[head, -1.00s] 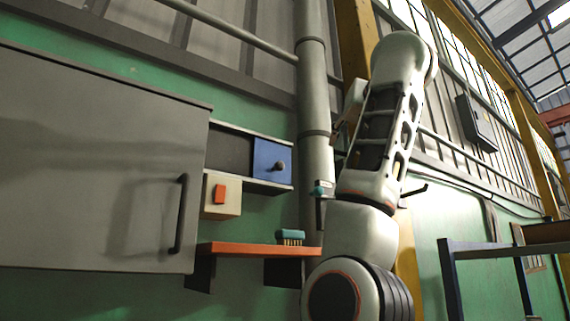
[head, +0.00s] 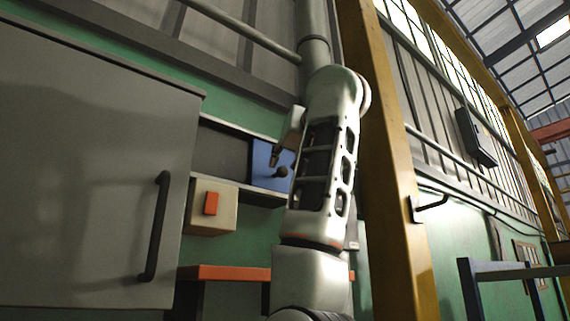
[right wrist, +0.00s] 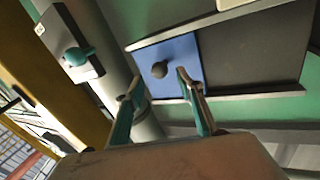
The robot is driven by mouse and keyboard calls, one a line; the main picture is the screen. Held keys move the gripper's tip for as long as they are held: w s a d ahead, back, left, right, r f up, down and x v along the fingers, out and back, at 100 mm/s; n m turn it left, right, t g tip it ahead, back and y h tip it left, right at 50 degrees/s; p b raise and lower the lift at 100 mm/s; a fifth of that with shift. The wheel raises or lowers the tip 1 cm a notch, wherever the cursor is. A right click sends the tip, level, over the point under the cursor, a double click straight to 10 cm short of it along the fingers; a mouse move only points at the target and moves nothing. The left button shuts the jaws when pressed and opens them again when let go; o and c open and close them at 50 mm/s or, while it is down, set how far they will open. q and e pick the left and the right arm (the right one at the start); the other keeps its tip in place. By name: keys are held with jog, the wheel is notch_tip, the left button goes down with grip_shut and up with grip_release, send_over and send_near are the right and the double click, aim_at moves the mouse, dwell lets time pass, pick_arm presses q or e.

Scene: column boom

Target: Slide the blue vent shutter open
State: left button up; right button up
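The blue vent shutter (head: 262,178) sits at the right end of a dark slot between two rails on the green wall. A dark round knob (head: 282,172) sticks out of it. In the right wrist view the shutter (right wrist: 184,55) covers the slot end nearest the pipe, and its knob (right wrist: 159,69) shows ahead of the fingertips. My right gripper (head: 277,155) is just in front of the shutter, partly hiding it in the head view. Its two fingers (right wrist: 159,78) are apart, with the knob seen between their tips; contact cannot be told. My left gripper is not in view.
A grey cabinet door (head: 85,150) with a dark handle (head: 156,225) stands left. Below the slot are a beige box with an orange button (head: 211,203) and an orange shelf (head: 225,272). A pipe (right wrist: 105,45) runs beside the shutter; a yellow post (head: 385,170) stands right.

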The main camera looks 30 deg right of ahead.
aim_at(283, 169)
jog(key=shift+p+x, duration=0.4)
jog(key=shift+x, duration=1.15)
jog(key=shift+f, duration=0.1)
grip_shut()
